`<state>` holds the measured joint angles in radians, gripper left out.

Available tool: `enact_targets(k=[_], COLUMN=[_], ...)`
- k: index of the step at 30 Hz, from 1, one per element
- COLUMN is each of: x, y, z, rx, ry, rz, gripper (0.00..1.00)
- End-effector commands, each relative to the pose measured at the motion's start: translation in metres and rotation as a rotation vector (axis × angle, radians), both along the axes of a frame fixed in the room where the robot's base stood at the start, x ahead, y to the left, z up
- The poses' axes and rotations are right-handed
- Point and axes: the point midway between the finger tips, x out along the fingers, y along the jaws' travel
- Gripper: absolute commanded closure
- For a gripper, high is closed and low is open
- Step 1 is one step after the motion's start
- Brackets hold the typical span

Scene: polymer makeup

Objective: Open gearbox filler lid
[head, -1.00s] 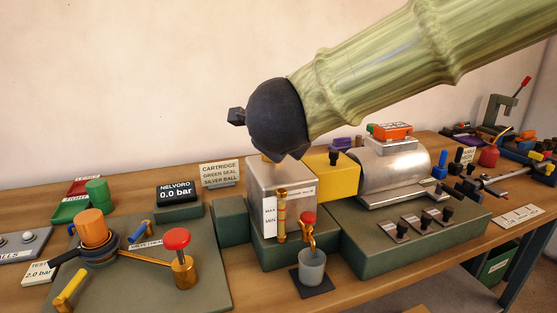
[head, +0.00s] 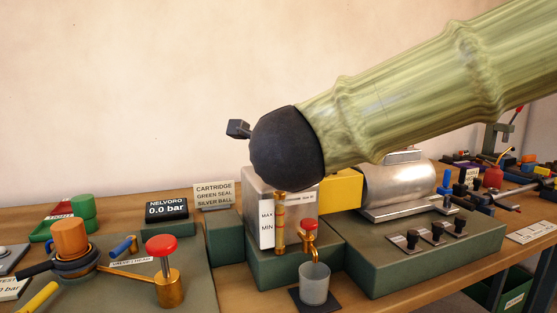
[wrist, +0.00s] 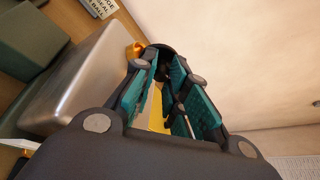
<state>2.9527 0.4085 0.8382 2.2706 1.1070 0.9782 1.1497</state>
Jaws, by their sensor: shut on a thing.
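The gearbox is a silver box (head: 250,225) with a MAX/MIN sight gauge (head: 267,225) on its front; its flat side also shows in the wrist view (wrist: 75,85). My wrist hides the top of the box and my fingers in the head view. In the wrist view my gripper (wrist: 166,65) has its teal-padded fingers closed in around a dark round piece (wrist: 160,52) near the tips. It seems to be the filler lid, but its outline is mostly hidden. A small brass part (wrist: 136,49) shows beside the left finger.
A yellow block (head: 342,190) and silver motor (head: 400,187) stand right of the gearbox. A brass tap with red knob (head: 308,227) hangs over a grey cup (head: 314,284) in front. A cartridge sign (head: 214,193) and pressure display (head: 166,209) stand left. The wall behind is clear.

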Motion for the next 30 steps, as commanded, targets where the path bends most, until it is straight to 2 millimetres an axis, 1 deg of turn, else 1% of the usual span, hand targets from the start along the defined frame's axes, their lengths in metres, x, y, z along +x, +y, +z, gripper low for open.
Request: enact_targets(k=[14,15,18,26,30], x=[-0.0009,-0.0009,-0.0007,-0.0004,-0.0047], y=[0.0007,0.0007,0.0005,0.0002,0.0000], z=[-0.0012,-0.0012,-0.0011,-0.0007,0.0004], rx=[0.001,0.001,0.000,0.001,0.002], ry=[-0.003,-0.003,-0.003,-0.003,-0.003], rz=[0.002,0.002,0.001,0.001,0.000], gripper=[1.00,0.79,0.63,0.63,0.63])
